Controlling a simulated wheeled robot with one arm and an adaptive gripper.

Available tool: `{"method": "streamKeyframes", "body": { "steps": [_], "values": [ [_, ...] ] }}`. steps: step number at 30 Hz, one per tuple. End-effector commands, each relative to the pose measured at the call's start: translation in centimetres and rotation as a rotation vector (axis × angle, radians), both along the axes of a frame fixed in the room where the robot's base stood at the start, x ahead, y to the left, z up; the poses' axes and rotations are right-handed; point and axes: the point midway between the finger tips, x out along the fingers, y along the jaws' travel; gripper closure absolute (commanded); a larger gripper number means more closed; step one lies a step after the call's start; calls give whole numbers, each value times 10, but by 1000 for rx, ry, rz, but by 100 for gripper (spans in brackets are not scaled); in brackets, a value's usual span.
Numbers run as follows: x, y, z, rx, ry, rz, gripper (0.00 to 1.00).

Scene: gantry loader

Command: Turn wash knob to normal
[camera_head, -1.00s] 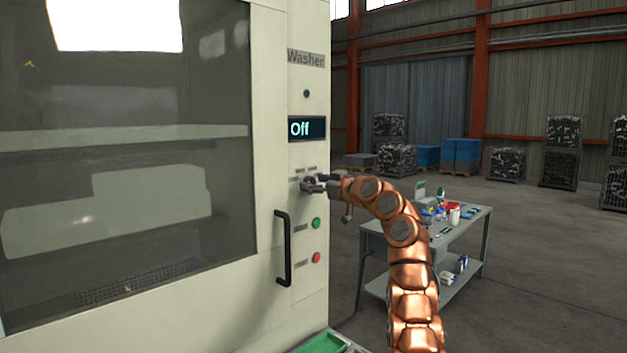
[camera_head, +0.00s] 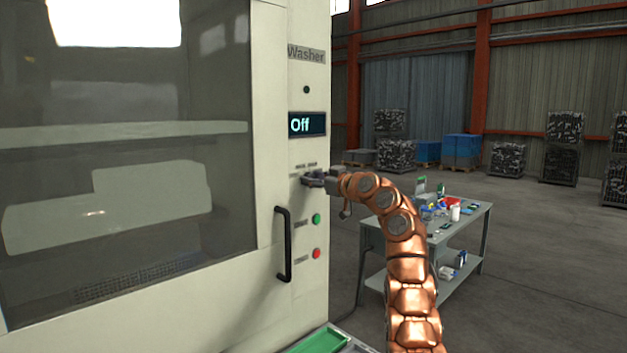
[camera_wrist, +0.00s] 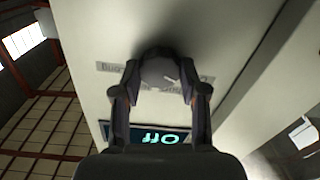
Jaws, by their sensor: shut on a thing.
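The washer (camera_head: 308,76) is a tall cream machine with a dark window on its left part. Its display (camera_head: 307,125) reads "Off"; the display also shows upside down in the wrist view (camera_wrist: 160,138). The wash knob (camera_wrist: 160,71) is a round grey knob with a light pointer mark, between my fingertips in the wrist view. Labels around it are partly hidden. My gripper (camera_head: 309,179) is at the panel below the display, its fingers shut on the knob from both sides. In the head view the knob is mostly hidden by my gripper.
A black door handle (camera_head: 284,245), a green button (camera_head: 316,218) and a red button (camera_head: 316,253) are below the knob. A green tray (camera_head: 318,342) is at the bottom. A grey workbench (camera_head: 440,232) with small items stands to the right. Open floor lies beyond.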

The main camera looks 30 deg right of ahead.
Motion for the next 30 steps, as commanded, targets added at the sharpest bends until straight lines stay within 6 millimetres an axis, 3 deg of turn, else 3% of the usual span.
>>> {"method": "streamKeyframes", "body": {
  "steps": [14,30],
  "values": [
    [0,1,-2,97,23,1,92],
    [1,0,-1,543,127,2,92]
  ]
}}
